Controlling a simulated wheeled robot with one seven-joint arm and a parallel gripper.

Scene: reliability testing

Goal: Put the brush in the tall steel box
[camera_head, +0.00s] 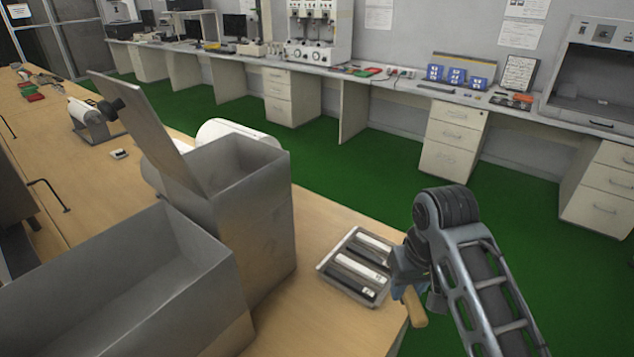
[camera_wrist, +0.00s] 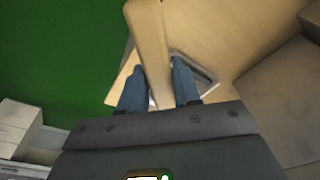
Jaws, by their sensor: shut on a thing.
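My gripper (camera_head: 404,275) is at the right end of the wooden table, beside the small tray. It is shut on the brush (camera_head: 414,308), of which a wooden part shows below the jaws. In the wrist view the brush (camera_wrist: 150,38) runs between the blue fingers of my gripper (camera_wrist: 158,80); its bristles cannot be made out. The tall steel box (camera_head: 262,225) stands on the table left of my gripper, apart from it. Its top is open, with a raised flap (camera_head: 145,125) at its left. The inside bottom of the box is hidden.
A wide, lower steel box (camera_head: 190,285) stands at the front left. A tray (camera_head: 325,268) with dark and white bars lies between the tall box and my gripper. A white rounded object (camera_head: 225,128) is behind the tall box. Green floor (camera_head: 370,170) lies beyond the table.

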